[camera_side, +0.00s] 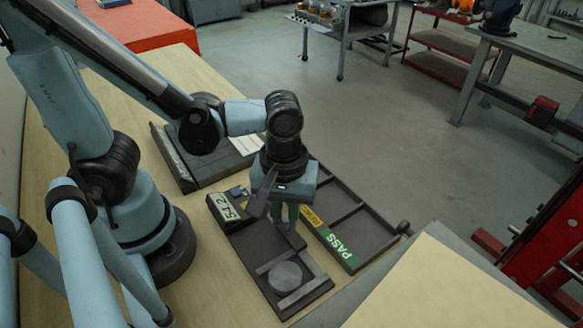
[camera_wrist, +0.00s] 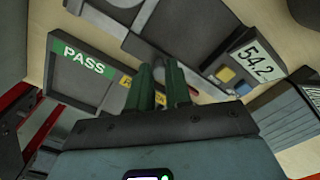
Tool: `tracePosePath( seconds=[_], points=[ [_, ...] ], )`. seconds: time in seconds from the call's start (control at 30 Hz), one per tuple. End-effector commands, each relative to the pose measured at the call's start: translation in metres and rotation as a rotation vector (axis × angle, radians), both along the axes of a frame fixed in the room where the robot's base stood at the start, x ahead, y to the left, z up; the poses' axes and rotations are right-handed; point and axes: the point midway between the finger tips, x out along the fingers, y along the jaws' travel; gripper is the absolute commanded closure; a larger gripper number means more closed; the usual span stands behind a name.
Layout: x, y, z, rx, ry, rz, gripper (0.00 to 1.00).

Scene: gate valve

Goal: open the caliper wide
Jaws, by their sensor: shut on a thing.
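The caliper's display (camera_side: 228,207) reads 54.2 in the side view. The same display (camera_wrist: 252,62) shows in the wrist view, with a yellow and a blue button beside it. The caliper lies on a dark base plate (camera_side: 318,288) on the bench. Toward the plate's front is a grey round disc (camera_side: 286,275) with a light grey bar along each of two sides. My gripper (camera_side: 287,218) points down over the middle of the caliper. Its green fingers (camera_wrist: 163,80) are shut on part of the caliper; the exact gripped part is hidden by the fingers.
A dark divided tray with a green PASS label (camera_side: 338,246) and a yellow label (camera_side: 312,217) stands right of the base plate. A dark case (camera_side: 190,165) stands behind it. A pale board (camera_side: 450,285) lies at front right. Bare wood shows left of the plate.

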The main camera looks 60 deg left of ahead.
Motion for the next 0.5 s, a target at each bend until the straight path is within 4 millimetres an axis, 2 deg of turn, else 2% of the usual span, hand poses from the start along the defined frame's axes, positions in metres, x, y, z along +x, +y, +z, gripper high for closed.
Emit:
tracePosePath(
  seconds=[0.27, 0.5],
  points=[
    [0.000, 0.000, 0.000, 0.000, 0.000, 0.000, 1.00],
    [0.000, 0.017, 0.000, -0.001, 0.002, 0.003, 1.00]
  ],
)
